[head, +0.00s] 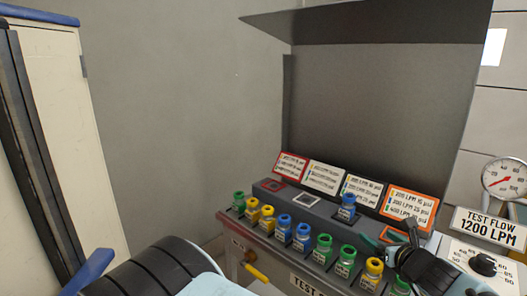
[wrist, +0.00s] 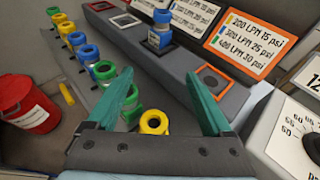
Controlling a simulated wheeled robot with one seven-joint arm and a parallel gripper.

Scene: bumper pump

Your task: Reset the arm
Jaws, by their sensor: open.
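My gripper (wrist: 165,95) is open in the wrist view, its two teal fingers apart with nothing between them. It is over the front row of the test bench, with a yellow fitting (wrist: 154,121) seen below and between the fingers. In the head view my arm reaches in at the lower right and the gripper end is near the orange-framed end of the bench. A blue fitting (head: 347,207) stands upright on the raised shelf, in front of the label cards; it also shows in the wrist view (wrist: 161,32).
Several green, yellow and blue fittings (head: 283,228) stand along the bench front. Label cards (head: 327,177) lean behind the shelf. A gauge (head: 504,178) and a "1200 LPM" sign (head: 489,228) are at right. A red bucket (wrist: 27,103) is at left in the wrist view.

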